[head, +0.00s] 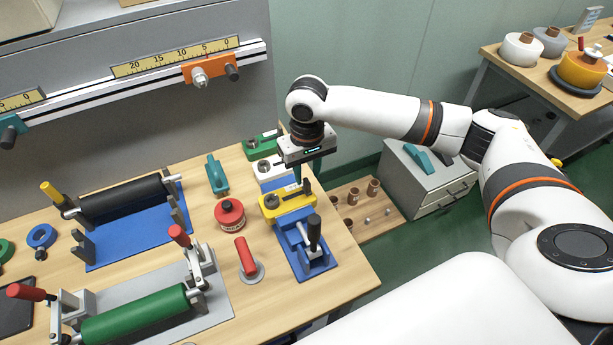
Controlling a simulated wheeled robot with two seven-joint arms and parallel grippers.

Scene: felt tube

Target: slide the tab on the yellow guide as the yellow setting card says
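The yellow guide (278,206) appears to be the yellow block with a dark round part on the table, in a row between a white block and a blue clamp-like fixture. My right gripper (304,178) comes down from above at its back right edge. Its fingers are small and partly hidden, so I cannot tell whether they are open or shut or whether they touch the tab. I cannot make out the tab clearly. I cannot pick out a yellow setting card. My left gripper is not in view.
A green block (262,142) and a white block (268,170) stand behind the guide; a blue fixture (304,250) with a dark upright handle stands in front. A red tin (229,214) and red-handled tool (246,257) are left. The table's right edge is close.

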